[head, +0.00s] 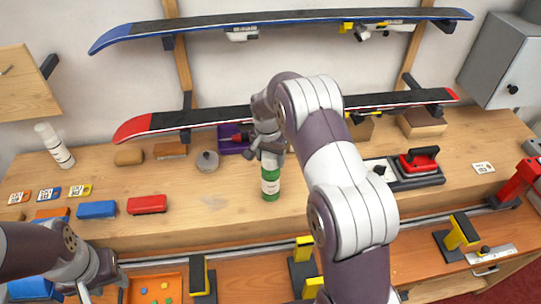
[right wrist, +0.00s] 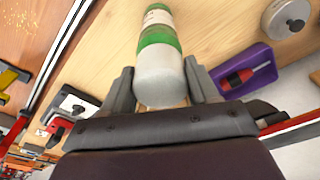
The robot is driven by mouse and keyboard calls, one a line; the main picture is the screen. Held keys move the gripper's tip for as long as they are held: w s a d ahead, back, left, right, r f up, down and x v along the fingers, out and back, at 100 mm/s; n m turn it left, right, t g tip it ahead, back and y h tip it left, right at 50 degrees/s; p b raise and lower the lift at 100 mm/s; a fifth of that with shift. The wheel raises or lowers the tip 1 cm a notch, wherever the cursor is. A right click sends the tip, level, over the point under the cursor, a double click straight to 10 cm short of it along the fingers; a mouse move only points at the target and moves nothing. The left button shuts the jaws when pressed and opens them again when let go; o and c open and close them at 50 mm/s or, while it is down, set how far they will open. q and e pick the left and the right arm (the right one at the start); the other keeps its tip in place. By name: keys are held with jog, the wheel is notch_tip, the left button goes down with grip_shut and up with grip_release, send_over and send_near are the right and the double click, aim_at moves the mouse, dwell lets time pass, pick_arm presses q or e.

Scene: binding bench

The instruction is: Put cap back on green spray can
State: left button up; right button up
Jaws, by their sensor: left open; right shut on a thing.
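The green spray can (head: 270,184) stands upright on the bench's wooden top near the middle, with a pale label band. In the right wrist view the can (right wrist: 160,36) shows green bands, and a pale grey-white cap (right wrist: 161,80) lies in line with its top, with no clear gap seen between them. My right gripper (head: 268,152) is above the can, shut on the cap, one finger on each side (right wrist: 162,88). The fingers hide part of the joint in the head view. My left gripper (head: 103,289) is open and empty at the lower left, away from the can.
A purple tray (right wrist: 247,84) with a red-handled tool lies behind the can, near a grey round tin (head: 207,161). Red (head: 147,204) and blue (head: 96,210) blocks line the front edge. A red iron (head: 418,160) sits right.

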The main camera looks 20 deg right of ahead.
jog(key=o, duration=0.9)
jog(key=shift+o, duration=0.2)
jog(key=shift+r+p, duration=2.05)
jog(key=shift+r, duration=1)
grip_shut()
jog(key=shift+f, duration=0.2)
